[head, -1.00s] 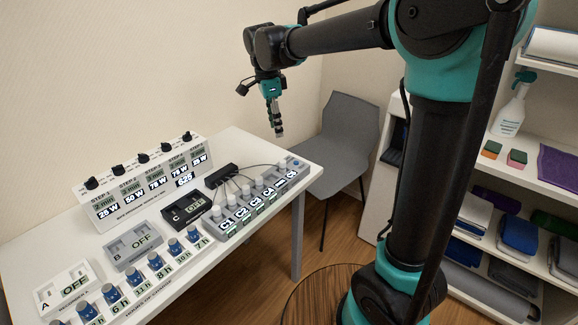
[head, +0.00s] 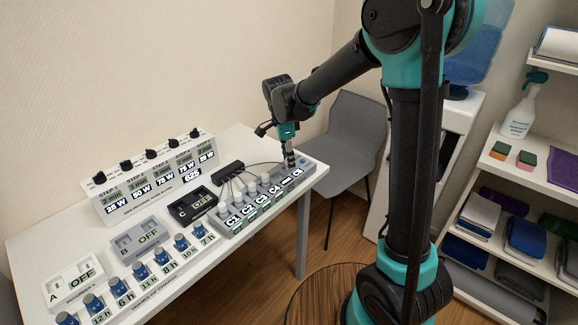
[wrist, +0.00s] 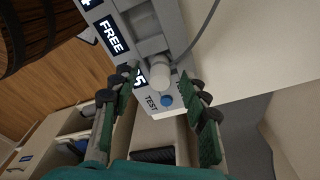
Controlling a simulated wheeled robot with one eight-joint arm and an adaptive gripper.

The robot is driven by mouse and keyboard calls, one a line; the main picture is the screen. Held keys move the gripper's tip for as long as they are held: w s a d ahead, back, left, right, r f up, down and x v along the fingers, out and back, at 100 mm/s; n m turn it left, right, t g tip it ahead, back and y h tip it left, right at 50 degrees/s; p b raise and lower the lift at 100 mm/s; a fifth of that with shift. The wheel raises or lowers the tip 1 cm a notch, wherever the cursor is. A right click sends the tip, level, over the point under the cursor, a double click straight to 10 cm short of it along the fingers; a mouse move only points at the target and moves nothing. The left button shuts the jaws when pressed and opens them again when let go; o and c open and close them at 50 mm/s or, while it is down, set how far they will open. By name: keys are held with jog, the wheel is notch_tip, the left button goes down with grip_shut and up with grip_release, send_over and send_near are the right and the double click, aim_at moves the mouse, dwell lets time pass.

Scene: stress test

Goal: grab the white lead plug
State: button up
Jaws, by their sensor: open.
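The grey socket strip (head: 240,222) lies along the right edge of the white table, with several white lead plugs (head: 251,191) standing in it beside labels such as C1 to C5. My gripper (head: 291,163) points down over the strip's far right end. In the wrist view my gripper (wrist: 162,95) is open, with one green-padded finger on each side of a white lead plug (wrist: 160,77). This plug stands on the grey strip (wrist: 172,15) by a "5" label and the blue TEST button (wrist: 167,101). Contact with the fingers is not visible.
A black hub (head: 229,173) with thin cables lies behind the plugs. A grey chair (head: 345,145) stands beyond the table.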

jog(key=shift+f, duration=0.55)
grip_shut()
jog(key=shift+r, duration=0.2)
